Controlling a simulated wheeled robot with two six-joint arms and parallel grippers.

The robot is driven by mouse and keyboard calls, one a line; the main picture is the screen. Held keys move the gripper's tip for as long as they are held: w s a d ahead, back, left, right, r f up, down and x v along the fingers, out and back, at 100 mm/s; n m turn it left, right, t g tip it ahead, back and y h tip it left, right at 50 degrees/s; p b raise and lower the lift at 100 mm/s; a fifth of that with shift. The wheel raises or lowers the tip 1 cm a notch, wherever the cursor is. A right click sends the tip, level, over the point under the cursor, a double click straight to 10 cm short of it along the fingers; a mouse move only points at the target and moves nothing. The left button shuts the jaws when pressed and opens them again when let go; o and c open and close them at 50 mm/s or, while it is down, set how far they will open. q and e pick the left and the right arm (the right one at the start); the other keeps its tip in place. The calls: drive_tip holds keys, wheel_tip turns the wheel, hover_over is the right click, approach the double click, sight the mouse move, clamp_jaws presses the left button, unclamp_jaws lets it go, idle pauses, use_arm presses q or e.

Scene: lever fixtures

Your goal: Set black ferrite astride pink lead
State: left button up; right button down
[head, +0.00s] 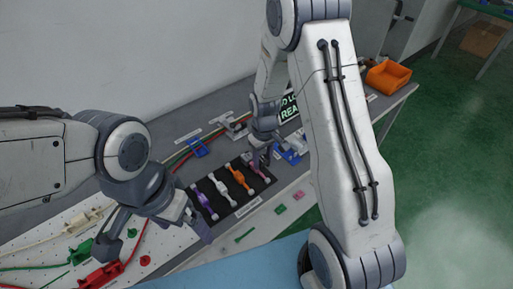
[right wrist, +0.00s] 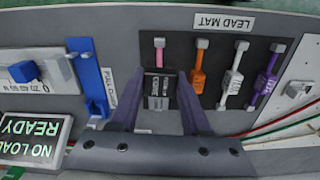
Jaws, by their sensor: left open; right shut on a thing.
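The black ferrite (right wrist: 158,90), a dark block with a pale printed label, sits between the fingers of my right gripper (right wrist: 160,84), which is shut on it. In the right wrist view it covers the middle of the pink lead (right wrist: 159,46); the lead's far end shows beyond it. I cannot tell whether ferrite and lead touch. In the head view, my right gripper (head: 263,156) is at the pink end of the lead mat and the ferrite is hard to make out. My left gripper (head: 154,238) is open and empty, left of the mat, over the white perforated board.
On the black mat (right wrist: 218,91) lie orange (right wrist: 198,74), white (right wrist: 232,76) and purple (right wrist: 267,75) leads. A blue lever fixture (right wrist: 92,85) and a lit sign (right wrist: 35,138) stand beside it. An orange bin (head: 388,76) is at the bench's far end.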

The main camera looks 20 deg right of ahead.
drive_tip(key=shift+r+n, duration=0.3)
drive_tip(key=shift+r, duration=0.15)
use_arm(q)
drive_tip(key=shift+r, duration=0.8)
use_arm(e)
drive_tip(key=shift+f, duration=0.2)
use_arm(q)
drive_tip(key=shift+r+p, duration=0.1)
drive_tip(key=shift+p, duration=0.25)
use_arm(e)
drive_tip(key=shift+f+b, duration=1.1)
drive_tip(key=shift+f, duration=0.3)
use_arm(q)
wheel_tip(320, 180, down, 2)
drive_tip(key=shift+f, duration=0.15)
use_arm(e)
drive_tip(key=shift+f, duration=0.15)
drive_tip(key=shift+f, duration=0.1)
use_arm(q)
drive_tip(key=shift+f+b, duration=0.4)
drive_tip(key=shift+b, duration=0.05)
use_arm(e)
drive_tip(key=shift+f, duration=0.6)
